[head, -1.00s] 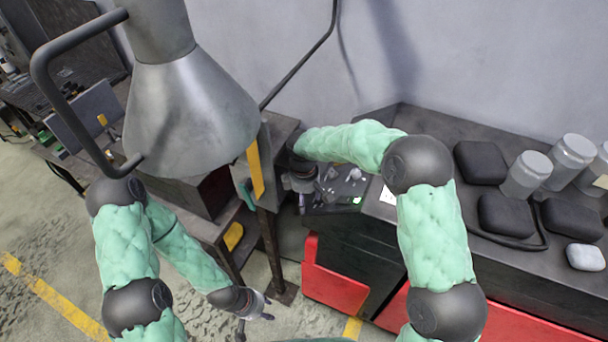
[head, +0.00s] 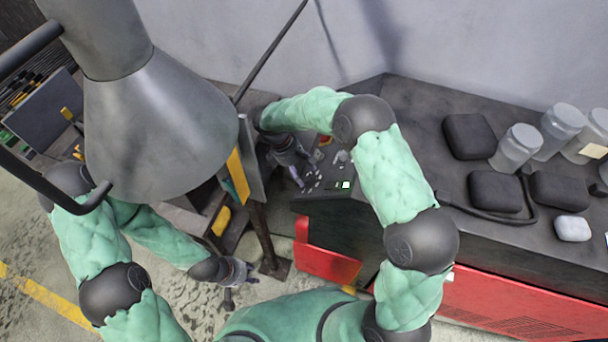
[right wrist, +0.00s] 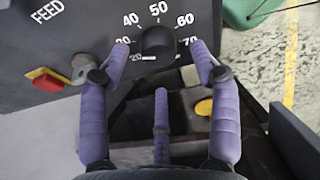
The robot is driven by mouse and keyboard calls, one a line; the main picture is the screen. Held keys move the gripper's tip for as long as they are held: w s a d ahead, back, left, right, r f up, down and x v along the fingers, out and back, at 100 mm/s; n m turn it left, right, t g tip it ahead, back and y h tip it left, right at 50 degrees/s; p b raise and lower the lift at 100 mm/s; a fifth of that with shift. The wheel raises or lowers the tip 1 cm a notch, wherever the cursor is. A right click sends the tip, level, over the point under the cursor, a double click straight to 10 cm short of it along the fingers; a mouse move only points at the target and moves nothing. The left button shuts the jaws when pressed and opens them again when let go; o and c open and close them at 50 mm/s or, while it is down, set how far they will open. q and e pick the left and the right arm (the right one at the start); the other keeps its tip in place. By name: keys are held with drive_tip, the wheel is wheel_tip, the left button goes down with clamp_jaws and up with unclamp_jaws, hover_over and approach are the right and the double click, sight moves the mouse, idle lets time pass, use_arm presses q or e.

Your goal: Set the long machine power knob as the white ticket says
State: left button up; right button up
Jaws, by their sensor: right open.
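A black round knob (right wrist: 158,42) is in the right wrist view, on a dark panel with a white scale from 20 to 70. I cannot make out where its pointer sits. My right gripper (right wrist: 160,62) has purple padded fingers. It is open, with one fingertip on each side of the knob, apart from it, and a third finger below. In the head view my right gripper (head: 296,172) is at the left end of the long machine (head: 400,105). My left gripper (head: 238,284) hangs low and open over the floor. I cannot make out a white ticket.
A red button (right wrist: 48,80) on a yellow base and the word FEED are left of the knob. A small lit display (head: 344,185) is on the machine panel. Black pads (head: 470,136) and grey jars (head: 516,147) stand on the machine top. A grey hood (head: 160,125) hangs at left.

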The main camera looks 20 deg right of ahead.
sight(305, 178)
drive_tip(key=shift+x, duration=1.45)
drive_tip(key=shift+s, duration=0.1)
drive_tip(key=c, duration=1.1)
drive_tip(key=shift+f, duration=0.1)
